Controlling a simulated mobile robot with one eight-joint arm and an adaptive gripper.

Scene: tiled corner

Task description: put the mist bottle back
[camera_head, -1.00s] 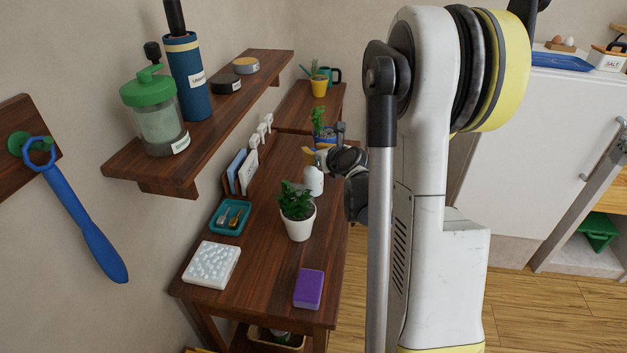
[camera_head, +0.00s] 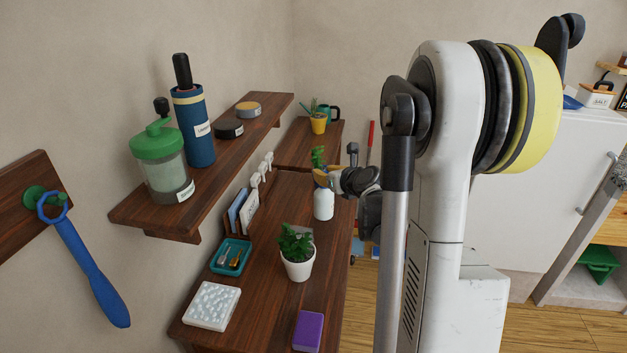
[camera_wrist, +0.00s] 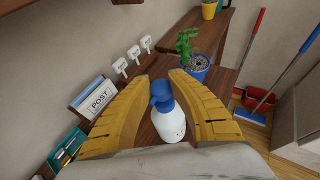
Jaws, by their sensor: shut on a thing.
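The mist bottle has a white body (camera_head: 323,204) and a blue spray head, seen in the wrist view (camera_wrist: 162,96). My gripper (camera_head: 324,177) has yellow fingers and is shut on the bottle at its upper part. In the wrist view the blue head sits between the two yellow fingers (camera_wrist: 163,79), with the white body below. The bottle looks upright over the dark wooden table (camera_head: 270,312). In the head view the fingers cover its top. I cannot tell for sure whether its base is clear of the table.
A potted plant (camera_head: 298,262) stands nearer on the table, with a teal tray (camera_head: 231,256), white bubbled pad (camera_head: 211,306) and purple block (camera_head: 308,331). A blue-potted plant (camera_wrist: 194,68) stands beyond the bottle. A letter holder marked POST (camera_wrist: 101,100) is left. A wall shelf (camera_head: 140,214) overhangs.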

